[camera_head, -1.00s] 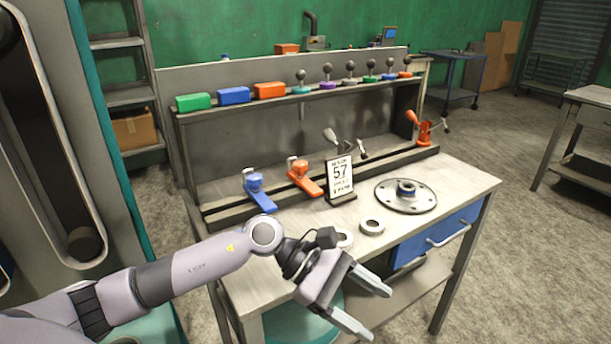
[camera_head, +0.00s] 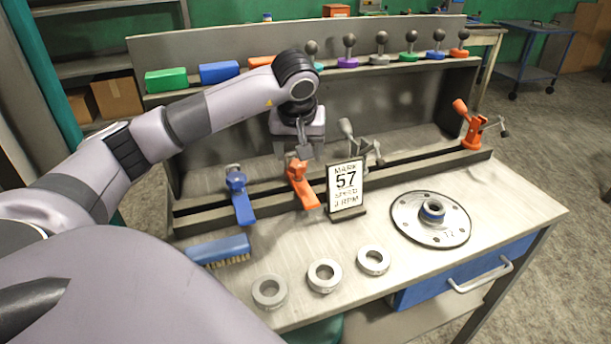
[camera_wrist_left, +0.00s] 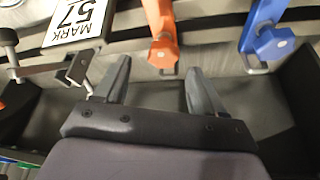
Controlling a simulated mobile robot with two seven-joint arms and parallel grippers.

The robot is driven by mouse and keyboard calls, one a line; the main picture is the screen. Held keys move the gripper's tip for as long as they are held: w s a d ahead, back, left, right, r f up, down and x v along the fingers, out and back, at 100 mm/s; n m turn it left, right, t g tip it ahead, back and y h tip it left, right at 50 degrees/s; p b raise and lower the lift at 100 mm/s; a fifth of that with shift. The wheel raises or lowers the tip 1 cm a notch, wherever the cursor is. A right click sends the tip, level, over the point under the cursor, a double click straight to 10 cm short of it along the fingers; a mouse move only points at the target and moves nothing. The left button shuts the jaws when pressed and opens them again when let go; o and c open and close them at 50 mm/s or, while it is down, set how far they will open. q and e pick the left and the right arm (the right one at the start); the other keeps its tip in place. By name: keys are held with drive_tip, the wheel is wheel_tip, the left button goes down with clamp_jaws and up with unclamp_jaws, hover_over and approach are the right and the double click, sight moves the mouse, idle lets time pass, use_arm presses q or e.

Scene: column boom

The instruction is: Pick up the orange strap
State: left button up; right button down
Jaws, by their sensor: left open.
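The orange strap (camera_head: 304,190) lies on the front ledge of the bench, between the blue strap (camera_head: 241,197) and the sign card. My left gripper (camera_head: 300,152) is at the upper end of the orange strap, pointing down from above. In the left wrist view the orange strap (camera_wrist_left: 161,28) lies just beyond the fingertips, roughly in line with the gap between them. My left gripper (camera_wrist_left: 157,78) is open, with nothing between its fingers. In the head view the arm partly hides the fingers. My right gripper is not in view.
The sign card (camera_head: 346,186) stands close to the right of the orange strap, with a grey lever clamp (camera_head: 362,150) behind it. The blue strap is close on the left. A blue brush (camera_head: 219,249), several metal rings (camera_head: 324,275) and a round flange (camera_head: 416,222) lie in front.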

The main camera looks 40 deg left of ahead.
sight(298, 163)
use_arm(q)
drive_tip(key=x, duration=0.6)
drive_tip(key=shift+s+a+f+p, duration=0.1)
drive_tip(key=shift+s+f+p, duration=0.1)
drive_tip(key=shift+p, duration=0.2)
drive_tip(key=shift+r, duration=0.1)
drive_tip(key=c, duration=1.1)
drive_tip(key=shift+c, duration=0.2)
wheel_tip(298, 163, up, 20)
